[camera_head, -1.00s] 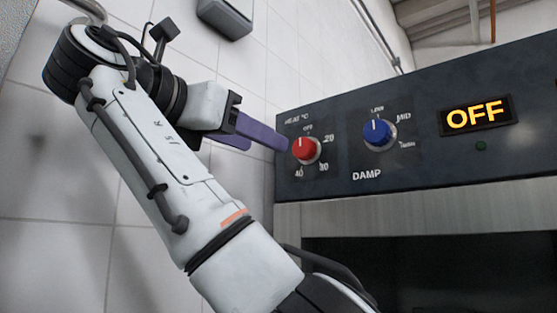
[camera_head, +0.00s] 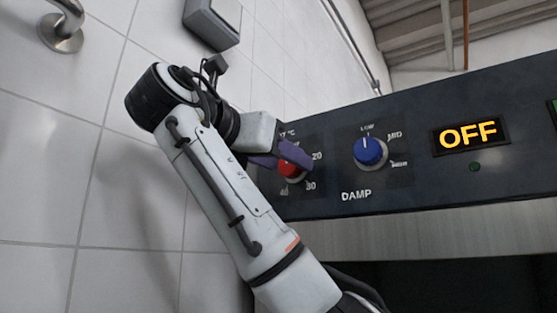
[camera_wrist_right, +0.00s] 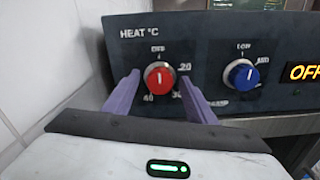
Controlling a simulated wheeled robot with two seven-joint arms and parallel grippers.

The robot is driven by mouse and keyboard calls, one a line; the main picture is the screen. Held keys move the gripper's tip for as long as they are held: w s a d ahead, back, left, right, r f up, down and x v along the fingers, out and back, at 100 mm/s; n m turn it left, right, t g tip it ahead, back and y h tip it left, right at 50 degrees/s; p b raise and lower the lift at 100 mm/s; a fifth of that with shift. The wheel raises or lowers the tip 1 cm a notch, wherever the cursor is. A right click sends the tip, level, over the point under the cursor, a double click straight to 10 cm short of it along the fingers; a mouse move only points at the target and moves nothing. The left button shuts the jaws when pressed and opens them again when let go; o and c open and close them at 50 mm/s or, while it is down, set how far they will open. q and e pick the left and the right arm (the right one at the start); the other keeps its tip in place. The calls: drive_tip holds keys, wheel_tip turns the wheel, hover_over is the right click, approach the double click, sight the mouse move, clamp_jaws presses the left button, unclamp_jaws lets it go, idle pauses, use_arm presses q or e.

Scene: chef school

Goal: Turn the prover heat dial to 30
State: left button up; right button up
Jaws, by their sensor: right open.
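The red heat dial (camera_head: 289,169) is on the dark prover panel (camera_head: 440,185), marked off, 20, 30 and 40 around it. In the right wrist view the heat dial (camera_wrist_right: 158,76) has its white pointer line upright, towards the off mark. My right gripper (camera_head: 283,155) is at the dial, and its purple fingers partly cover it in the head view. In the right wrist view the open fingers of my right gripper (camera_wrist_right: 158,83) stand one on each side of the dial, with gaps showing. My left gripper is not in view.
A blue damp dial (camera_head: 370,151) sits to the right of the heat dial. A display (camera_head: 469,136) further right reads OFF in yellow, with a dark green lamp (camera_head: 474,167) below it. A white tiled wall (camera_head: 60,150) is on the left.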

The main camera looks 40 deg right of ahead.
drive_tip(key=shift+c, duration=0.4)
drive_tip(key=c, duration=1)
drive_tip(key=shift+o, duration=0.2)
